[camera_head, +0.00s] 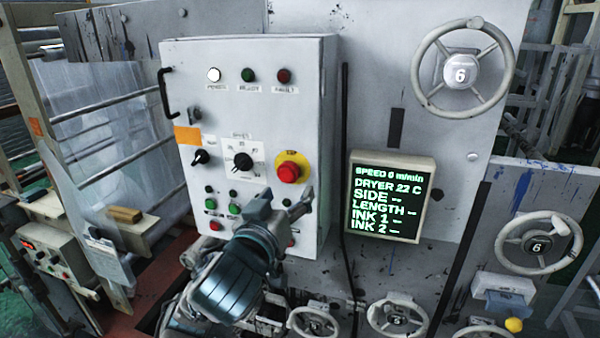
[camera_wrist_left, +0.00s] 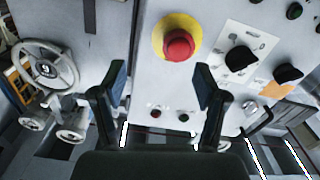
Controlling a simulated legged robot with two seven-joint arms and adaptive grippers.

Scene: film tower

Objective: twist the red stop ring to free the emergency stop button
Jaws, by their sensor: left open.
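The red emergency stop button (camera_head: 289,172) sits on a yellow round plate (camera_head: 305,160) on the front of the grey control box. It also shows in the left wrist view as a red knob (camera_wrist_left: 179,44) on its yellow disc (camera_wrist_left: 159,33). My left gripper (camera_head: 284,200) is just below the button in the head view. In the wrist view its two fingers (camera_wrist_left: 160,88) are spread apart and empty, with the button beyond and between them, not touched. A separate stop ring cannot be told apart from the button. My right gripper is not in view.
The control box (camera_head: 262,60) also bears a black selector (camera_head: 243,161), a smaller black knob (camera_head: 200,157), lamps and several small push buttons. A lit display (camera_head: 387,200) is to its right. Handwheels (camera_head: 460,75) stand further right. A black handle (camera_head: 165,92) juts from its left edge.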

